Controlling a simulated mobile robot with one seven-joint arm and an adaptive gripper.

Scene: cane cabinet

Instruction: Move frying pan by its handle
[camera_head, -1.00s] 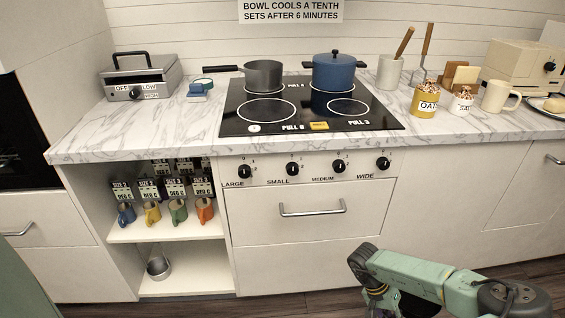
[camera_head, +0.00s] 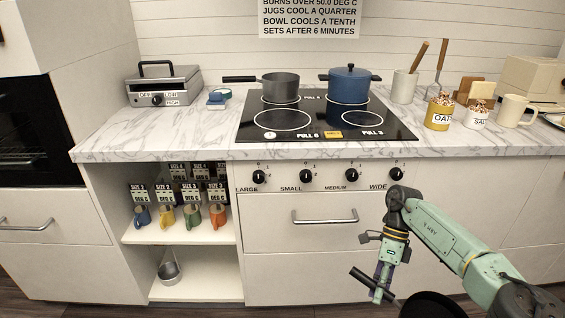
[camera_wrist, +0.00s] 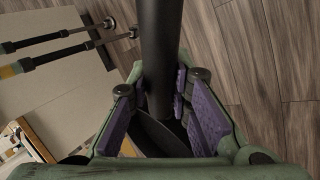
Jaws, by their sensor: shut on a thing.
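The black frying pan (camera_head: 432,306) is at the bottom edge of the head view, in front of the cabinets. Its body is partly cut off by the frame and by my arm. Its dark handle (camera_head: 361,277) sticks out to the upper left. My gripper (camera_head: 380,288) points down and is shut on this handle. In the wrist view the handle (camera_wrist: 160,45) runs up between the purple pads of my gripper (camera_wrist: 180,108). Part of the pan's dark body (camera_wrist: 160,137) seems to show low between the fingers.
The black hob (camera_head: 325,125) holds a grey saucepan (camera_head: 281,87) and a blue lidded pot (camera_head: 349,85). A grill (camera_head: 163,86) stands left, and an oats jar (camera_head: 439,113) and mug (camera_head: 515,110) right. Coloured jugs (camera_head: 190,215) fill the open shelf. The front right hob area is bare.

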